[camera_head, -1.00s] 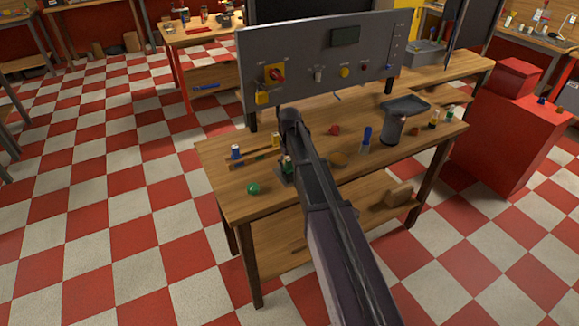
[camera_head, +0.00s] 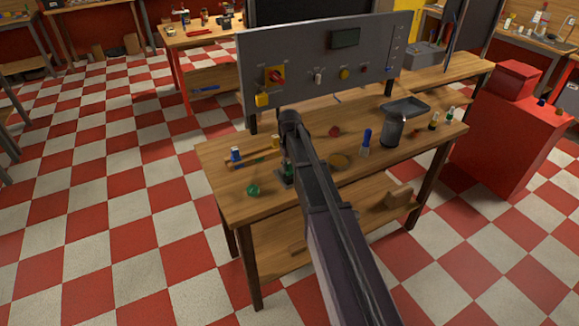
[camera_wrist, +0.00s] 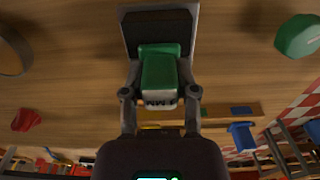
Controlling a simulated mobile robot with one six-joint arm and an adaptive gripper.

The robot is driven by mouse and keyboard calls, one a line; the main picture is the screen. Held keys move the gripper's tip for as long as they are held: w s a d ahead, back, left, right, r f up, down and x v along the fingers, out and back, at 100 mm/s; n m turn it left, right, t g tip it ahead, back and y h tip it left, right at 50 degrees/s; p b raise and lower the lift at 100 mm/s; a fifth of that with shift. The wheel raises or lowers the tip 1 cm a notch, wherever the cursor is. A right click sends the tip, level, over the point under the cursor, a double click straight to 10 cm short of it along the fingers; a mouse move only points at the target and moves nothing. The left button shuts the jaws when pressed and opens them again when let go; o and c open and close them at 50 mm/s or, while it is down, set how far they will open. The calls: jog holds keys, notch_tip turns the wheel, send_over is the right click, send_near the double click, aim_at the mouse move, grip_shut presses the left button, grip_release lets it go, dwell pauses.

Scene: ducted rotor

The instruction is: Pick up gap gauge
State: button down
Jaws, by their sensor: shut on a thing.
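The gap gauge appears to be the green block (camera_wrist: 160,78), with a pale toothed or lettered end, between my fingers in the wrist view. It is at or on a dark grey plate-like stand (camera_wrist: 128,32) on the wooden bench; I cannot tell whether it touches the stand. My gripper (camera_wrist: 161,72) is shut on the block, one finger at each side. In the head view, only a bit of green (camera_head: 288,169) and the dark stand (camera_head: 283,179) show beside my arm, which hides the rest.
A green round piece (camera_head: 253,190) lies near the bench's front left. A blue-topped piece (camera_head: 236,155) is at the left. A red piece (camera_head: 335,131), brown round piece (camera_head: 339,161), blue-handled tool (camera_head: 366,143) and dark cup (camera_head: 392,131) are at right. A grey control panel (camera_head: 320,62) rises behind.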

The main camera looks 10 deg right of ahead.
jog(key=shift+r, duration=0.1)
notch_tip(320, 180, up, 3)
jog(key=p, duration=0.3)
jog(key=shift+r, duration=0.1)
jog(key=shift+s+r+p, duration=0.2)
jog(key=shift+r+p, duration=0.1)
jog(key=shift+p, duration=0.2)
jog(key=s+p, duration=0.1)
jog(key=s, duration=1.4)
jog(key=shift+s+a+r, duration=0.15)
jog(key=shift+s+r, duration=0.2)
jog(key=shift+r, duration=0.1)
